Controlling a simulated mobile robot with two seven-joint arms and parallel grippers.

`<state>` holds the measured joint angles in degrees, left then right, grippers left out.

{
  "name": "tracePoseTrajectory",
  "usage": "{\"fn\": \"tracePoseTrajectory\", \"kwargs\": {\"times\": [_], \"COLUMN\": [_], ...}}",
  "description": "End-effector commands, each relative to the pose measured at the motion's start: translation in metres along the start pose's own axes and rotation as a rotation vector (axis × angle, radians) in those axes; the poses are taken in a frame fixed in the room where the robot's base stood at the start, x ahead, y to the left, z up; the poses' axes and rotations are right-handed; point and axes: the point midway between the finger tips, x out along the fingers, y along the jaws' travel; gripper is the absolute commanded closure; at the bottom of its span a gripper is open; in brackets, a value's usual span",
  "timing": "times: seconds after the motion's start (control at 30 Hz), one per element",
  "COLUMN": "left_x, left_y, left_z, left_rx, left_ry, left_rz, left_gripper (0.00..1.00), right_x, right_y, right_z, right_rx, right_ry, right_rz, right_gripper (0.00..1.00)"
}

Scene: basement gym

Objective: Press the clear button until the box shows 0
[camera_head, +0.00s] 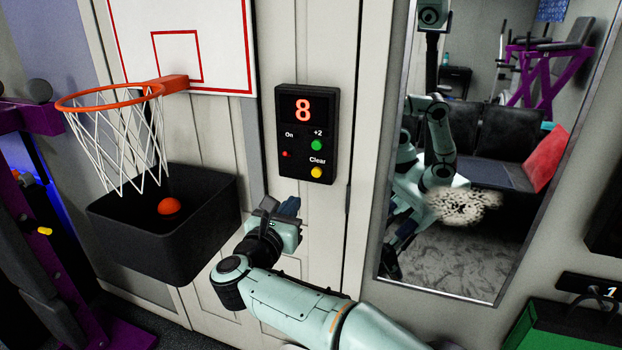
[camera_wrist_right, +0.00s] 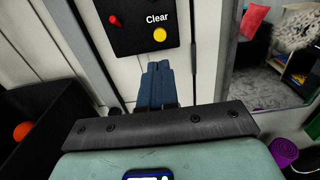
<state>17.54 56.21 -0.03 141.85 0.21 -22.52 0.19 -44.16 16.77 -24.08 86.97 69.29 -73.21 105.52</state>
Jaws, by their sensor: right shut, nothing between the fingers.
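The black score box (camera_head: 307,134) is on the white wall panel, and its red display reads 8. My right gripper (camera_head: 290,206) is shut and empty, below and slightly left of the Clear button. In the right wrist view, the blue fingers (camera_wrist_right: 158,76) are together below the yellow Clear button (camera_wrist_right: 160,35), with a gap showing between them in the picture. My left gripper is not in view.
A basketball hoop (camera_head: 110,95) hangs at the left over a black bin (camera_head: 205,226) holding an orange ball (camera_head: 169,206). A tall mirror (camera_head: 480,150) at the right reflects me and the room. Purple gym equipment stands at the far left.

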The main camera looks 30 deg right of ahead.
Motion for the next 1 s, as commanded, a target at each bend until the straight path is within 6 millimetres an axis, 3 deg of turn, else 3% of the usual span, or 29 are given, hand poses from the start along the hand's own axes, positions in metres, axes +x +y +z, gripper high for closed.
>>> {"fn": "tracePoseTrajectory", "kwargs": {"times": [0.3,0.5,0.7,1.0], "left_x": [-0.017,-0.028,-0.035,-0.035], "left_y": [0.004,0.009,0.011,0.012], "left_z": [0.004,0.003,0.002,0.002], "left_rx": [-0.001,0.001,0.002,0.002], "left_ry": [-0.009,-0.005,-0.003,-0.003], "left_rz": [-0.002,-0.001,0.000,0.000], "left_gripper": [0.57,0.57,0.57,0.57], "right_x": [0.068,0.103,0.121,0.124], "right_y": [-0.001,0.000,0.000,0.000], "right_z": [0.003,0.003,0.002,0.000], "right_rx": [-0.003,-0.002,-0.001,-0.001], "right_ry": [-0.003,-0.003,-0.002,-0.001], "right_rz": [-0.004,-0.003,-0.002,0.000], "right_gripper": [1.00,1.00,1.00,1.00]}}
